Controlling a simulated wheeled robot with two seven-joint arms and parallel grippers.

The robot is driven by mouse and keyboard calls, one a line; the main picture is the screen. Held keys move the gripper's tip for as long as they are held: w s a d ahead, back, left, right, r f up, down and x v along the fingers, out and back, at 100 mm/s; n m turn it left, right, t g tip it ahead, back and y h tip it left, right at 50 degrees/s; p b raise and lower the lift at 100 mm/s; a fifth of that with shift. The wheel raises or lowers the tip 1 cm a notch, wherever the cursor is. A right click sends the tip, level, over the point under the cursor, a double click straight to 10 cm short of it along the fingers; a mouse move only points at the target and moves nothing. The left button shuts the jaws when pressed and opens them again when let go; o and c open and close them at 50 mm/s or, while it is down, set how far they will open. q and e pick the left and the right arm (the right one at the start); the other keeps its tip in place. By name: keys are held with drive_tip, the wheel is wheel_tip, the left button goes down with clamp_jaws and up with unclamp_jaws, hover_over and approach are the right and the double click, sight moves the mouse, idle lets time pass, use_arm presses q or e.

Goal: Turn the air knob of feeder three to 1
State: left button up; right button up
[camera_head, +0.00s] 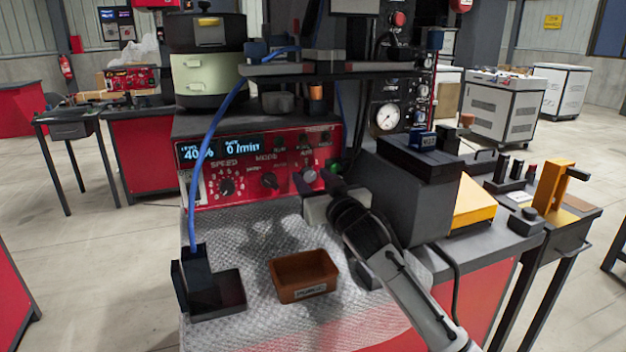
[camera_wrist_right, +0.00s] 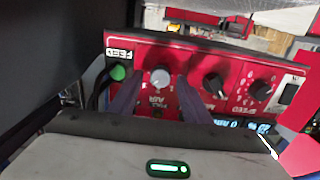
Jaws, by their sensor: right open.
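The red control panel (camera_head: 255,165) of the feeder faces me under the bowl, with a lit display reading 40% and 0/min. The air knob (camera_wrist_right: 160,77) is a round, pale grey knob beside the green button, with its label upside down in the wrist view; it also shows in the head view (camera_head: 309,175). My right gripper (camera_head: 318,184) is at the panel's right end. In the wrist view its two dark fingers stand apart, one on each side of the air knob; whether they touch it I cannot tell. The knob's exact setting is too small to read. My left gripper is not in view.
A green button (camera_wrist_right: 118,72) sits close beside one finger. Black mode (camera_head: 269,181) and speed (camera_head: 226,187) knobs are to the left. A brown bin (camera_head: 304,292) stands on the mat below. A dark shelf (camera_head: 330,69) overhangs the panel.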

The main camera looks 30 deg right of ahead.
drive_tip(key=shift+c, duration=0.2)
drive_tip(key=c, duration=1)
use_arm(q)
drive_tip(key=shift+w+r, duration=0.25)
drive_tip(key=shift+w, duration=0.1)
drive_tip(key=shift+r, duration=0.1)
